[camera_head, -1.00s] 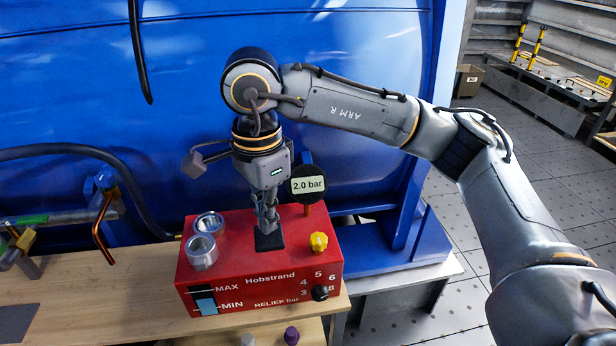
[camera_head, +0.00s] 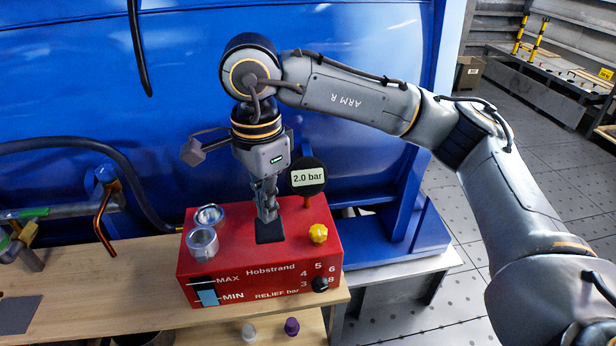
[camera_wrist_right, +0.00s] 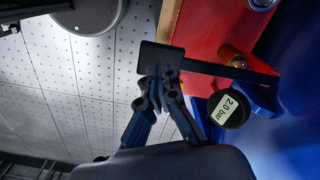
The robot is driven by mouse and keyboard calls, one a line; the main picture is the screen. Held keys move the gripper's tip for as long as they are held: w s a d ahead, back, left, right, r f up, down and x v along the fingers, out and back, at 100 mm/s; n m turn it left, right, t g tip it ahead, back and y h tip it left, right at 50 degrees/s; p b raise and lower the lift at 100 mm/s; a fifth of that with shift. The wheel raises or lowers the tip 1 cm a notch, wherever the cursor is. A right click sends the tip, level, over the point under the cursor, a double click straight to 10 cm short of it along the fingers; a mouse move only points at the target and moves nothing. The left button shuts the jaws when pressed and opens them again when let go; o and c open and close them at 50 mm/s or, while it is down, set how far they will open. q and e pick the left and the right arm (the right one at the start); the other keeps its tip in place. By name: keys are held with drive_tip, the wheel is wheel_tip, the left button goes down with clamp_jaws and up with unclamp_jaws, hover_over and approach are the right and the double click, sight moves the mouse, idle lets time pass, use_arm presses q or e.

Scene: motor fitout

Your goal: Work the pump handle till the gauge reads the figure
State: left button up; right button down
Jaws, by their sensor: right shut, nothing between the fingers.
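The red pump box (camera_head: 218,250) stands on a wooden bench, with a gauge (camera_head: 308,177) at its back reading 2.0 bar; the gauge also shows in the wrist view (camera_wrist_right: 228,110). The black pump handle shows as a square pad (camera_head: 270,236) in the head view. In the wrist view its pad (camera_wrist_right: 160,57) and long bar (camera_wrist_right: 230,71) reach toward the box. My right gripper (camera_head: 267,215) is shut with nothing between its fingers and points down, its tips (camera_wrist_right: 160,72) at the pad. Whether they touch is unclear. My left gripper is out of view.
A yellow knob (camera_head: 318,233) and two metal cups (camera_head: 202,242) sit on the box. A black knob (camera_head: 320,284) is on its front beside the relief figures. A big blue housing (camera_head: 360,100) stands close behind. Bare bench (camera_head: 95,290) lies left.

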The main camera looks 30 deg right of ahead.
sight(268, 225)
drive_tip(key=f+b, duration=0.2)
drive_tip(key=f, duration=0.1)
drive_tip(key=f+b, duration=0.3)
drive_tip(key=shift+w+d, duration=0.1)
drive_tip(key=shift+w, duration=0.1)
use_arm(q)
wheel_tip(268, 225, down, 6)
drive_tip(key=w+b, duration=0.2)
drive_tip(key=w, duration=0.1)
use_arm(e)
wheel_tip(268, 225, down, 2)
drive_tip(key=shift+w+f, duration=0.15)
drive_tip(key=shift+f, duration=0.1)
drive_tip(key=shift+r, duration=0.35)
wheel_tip(268, 225, up, 3)
drive_tip(key=p, duration=0.2)
drive_tip(key=shift+r+p, duration=0.2)
drive_tip(key=shift+p, duration=0.1)
drive_tip(key=r, duration=0.1)
drive_tip(key=r+p, duration=0.2)
drive_tip(key=shift+s+r, duration=0.2)
drive_tip(key=shift+s, duration=0.05)
drive_tip(key=shift+s+r, duration=0.15)
drive_tip(key=shift+r, duration=0.45)
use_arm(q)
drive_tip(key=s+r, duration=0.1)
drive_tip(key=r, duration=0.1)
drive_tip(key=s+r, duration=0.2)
use_arm(e)
drive_tip(key=shift+f, duration=0.1)
